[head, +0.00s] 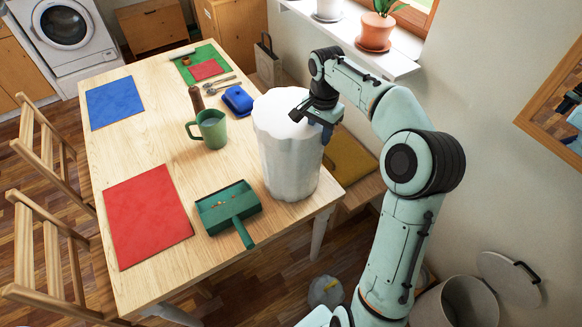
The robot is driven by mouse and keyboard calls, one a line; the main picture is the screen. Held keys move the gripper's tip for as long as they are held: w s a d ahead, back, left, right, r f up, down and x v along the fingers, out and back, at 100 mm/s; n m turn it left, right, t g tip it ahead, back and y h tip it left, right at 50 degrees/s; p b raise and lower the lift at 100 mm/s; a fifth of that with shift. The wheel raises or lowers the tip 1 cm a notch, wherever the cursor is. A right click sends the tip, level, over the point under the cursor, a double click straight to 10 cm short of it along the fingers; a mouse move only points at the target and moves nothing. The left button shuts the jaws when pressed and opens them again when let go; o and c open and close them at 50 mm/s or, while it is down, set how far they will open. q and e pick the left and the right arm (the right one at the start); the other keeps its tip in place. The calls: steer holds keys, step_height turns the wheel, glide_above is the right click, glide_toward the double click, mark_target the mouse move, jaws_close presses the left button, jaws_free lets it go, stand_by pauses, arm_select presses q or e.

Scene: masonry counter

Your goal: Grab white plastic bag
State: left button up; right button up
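A tall white, ribbed, roughly cylindrical thing (287,160), which looks like the white plastic bag, stands upright on the right edge of the wooden table. Its top looks closed and fairly flat. My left gripper is not in view.
The wooden table (128,158) also bears a green dustpan (228,205), a green mug (212,128), a blue butter-dish-like box (238,99), and red (147,212) and blue (114,103) mats. A windowsill with plants is behind my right arm. An open bin (468,300) stands on the floor at lower right.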

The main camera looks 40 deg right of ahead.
steer(key=shift+s+f, duration=0.1)
steer(key=shift+f, duration=0.65)
jaws_close()
steer(key=shift+r, duration=0.1)
